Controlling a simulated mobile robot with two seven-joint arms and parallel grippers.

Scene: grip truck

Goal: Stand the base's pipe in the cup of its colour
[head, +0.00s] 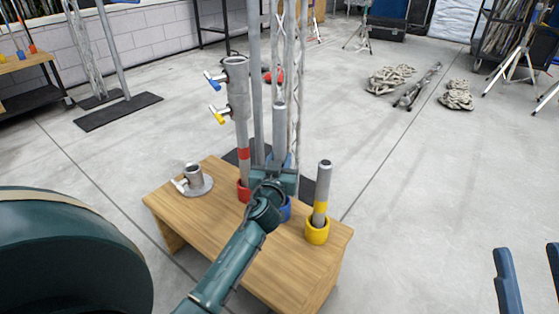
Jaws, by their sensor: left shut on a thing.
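A wooden bench (180,215) carries a grey round base (194,187) with a short socket and pale side handle; no pipe stands in it. A tall grey pipe (240,120) with a red band and blue and yellow side handles near its top stands in the red cup (243,191). A pipe with a yellow band (323,185) stands in the yellow cup (317,233). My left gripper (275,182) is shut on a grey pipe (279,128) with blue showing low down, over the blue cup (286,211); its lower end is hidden. My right gripper (528,275) is open and empty, lower right.
Tall metal stands rise behind the bench on a dark floor plate. Another stand on a dark plate (118,111) is at the left. Coiled ropes (391,79) lie on the floor at the back right, near tripods. The floor right of the bench is clear.

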